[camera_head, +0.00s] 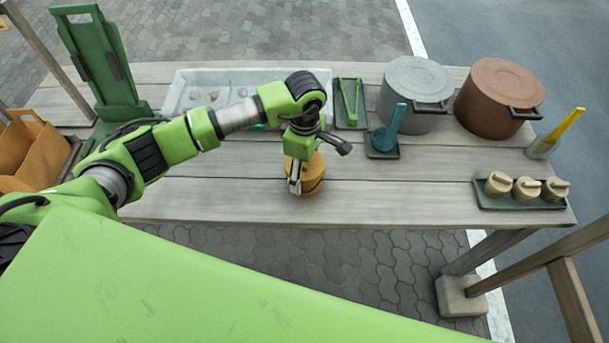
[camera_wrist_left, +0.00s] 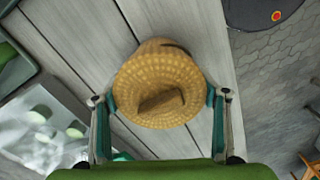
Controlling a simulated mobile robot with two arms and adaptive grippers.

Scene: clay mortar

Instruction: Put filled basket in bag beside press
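The filled basket (camera_head: 312,172) is a round, tan woven one with a lid and handle. It is at the middle of the table near its front edge; I cannot tell whether it is lifted. It also shows in the left wrist view (camera_wrist_left: 158,82). My left gripper (camera_head: 296,178) reaches down over it, with one pad against each side in the wrist view (camera_wrist_left: 161,98), seemingly gripping it. The brown bag (camera_head: 24,150) stands open at the far left, beside the green press (camera_head: 101,65). My right gripper is in neither view.
A pale tray (camera_head: 250,78) with small pieces lies behind my left arm. Tongs (camera_head: 350,100), a teal scoop (camera_head: 390,128), a grey pot (camera_head: 414,90), a brown pot (camera_head: 498,95) and a tray of small lidded baskets (camera_head: 526,188) stand to the right. The front middle of the table (camera_head: 410,190) is clear.

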